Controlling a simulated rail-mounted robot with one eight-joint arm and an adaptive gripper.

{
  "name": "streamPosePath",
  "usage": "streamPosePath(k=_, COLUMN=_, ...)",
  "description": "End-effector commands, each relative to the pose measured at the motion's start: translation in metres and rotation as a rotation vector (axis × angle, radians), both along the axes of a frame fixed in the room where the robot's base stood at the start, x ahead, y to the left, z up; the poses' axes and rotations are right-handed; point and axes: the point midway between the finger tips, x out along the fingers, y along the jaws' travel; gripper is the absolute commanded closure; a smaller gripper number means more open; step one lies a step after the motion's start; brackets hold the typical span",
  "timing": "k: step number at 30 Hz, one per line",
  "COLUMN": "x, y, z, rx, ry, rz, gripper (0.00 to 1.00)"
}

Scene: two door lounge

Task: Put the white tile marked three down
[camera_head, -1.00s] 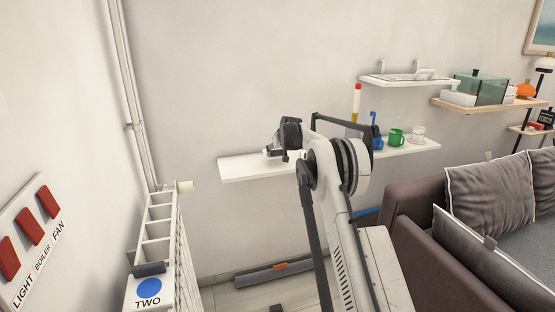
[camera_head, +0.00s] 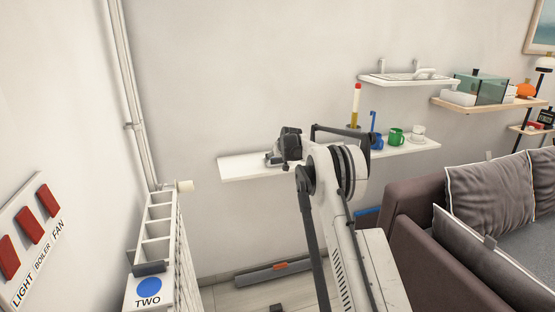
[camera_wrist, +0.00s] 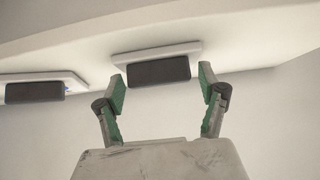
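In the wrist view, a white tile (camera_wrist: 158,52) with a dark grip block (camera_wrist: 158,71) sits at the pale shelf surface, just beyond my fingertips. Its marking is not visible, so I cannot tell whether it is the three. My gripper (camera_wrist: 163,88) has its two green-padded fingers spread, one on each side of the block, with gaps showing. A second white tile (camera_wrist: 72,79) with a dark block is at the left; a speck of blue shows on it. In the head view, my gripper (camera_head: 272,158) is at the left part of the white wall shelf (camera_head: 235,167); the tiles there cannot be made out.
A white tile marked TWO (camera_head: 133,304) with a blue disc is at the white radiator rack (camera_head: 160,214), lower left. Red switches (camera_head: 30,229) are on the left wall. A green mug (camera_head: 395,137) and blue item (camera_head: 376,141) stand on the shelf's right part. A sofa (camera_head: 415,225) fills the right.

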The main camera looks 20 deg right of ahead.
Motion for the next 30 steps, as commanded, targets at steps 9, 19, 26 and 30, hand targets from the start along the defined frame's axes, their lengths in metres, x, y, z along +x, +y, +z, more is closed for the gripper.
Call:
streamPosePath(k=9, x=0.000, y=0.000, z=0.004, rx=0.000, ry=0.000, rz=0.000, gripper=0.27)
streamPosePath(k=19, x=-0.025, y=0.003, z=0.027, rx=0.001, ry=0.000, rz=-0.001, gripper=0.27)
streamPosePath(k=26, x=-0.048, y=0.006, z=0.051, rx=0.001, ry=0.000, rz=-0.001, gripper=0.27)
streamPosePath(k=30, x=-0.062, y=0.008, z=0.065, rx=0.001, ry=0.000, rz=-0.001, gripper=0.27)
